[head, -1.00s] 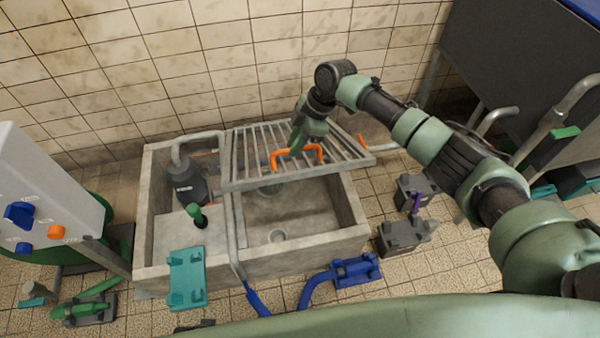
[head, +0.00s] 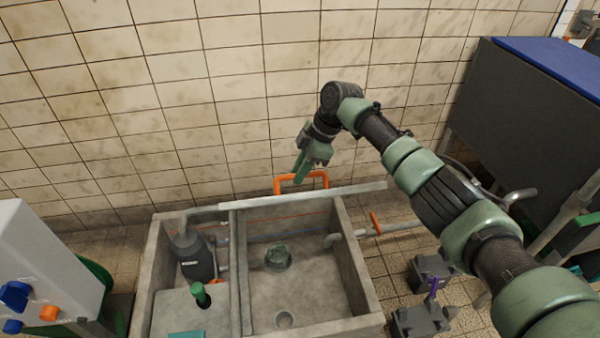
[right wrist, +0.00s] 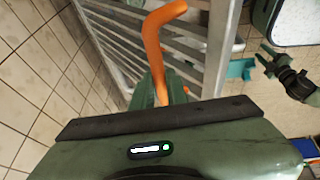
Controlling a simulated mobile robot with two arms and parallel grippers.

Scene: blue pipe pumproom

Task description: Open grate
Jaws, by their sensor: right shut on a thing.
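The grey barred grate (head: 345,192) is raised at the back of the concrete basin (head: 366,290) and shows nearly edge-on in the head view. Its orange handle (head: 324,178) stands above that edge. My right gripper (head: 301,172) is shut on the handle from above. In the right wrist view the orange handle (right wrist: 154,45) runs down to the green fingers (right wrist: 165,88), with the grate's bars (right wrist: 214,50) beside it. The wrist body hides the lower part of the grip. My left gripper is not in view.
A dark pump (head: 196,258) stands in the left compartment. The tiled wall (head: 230,110) is close behind. Grey floor units (head: 425,320) stand to the right.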

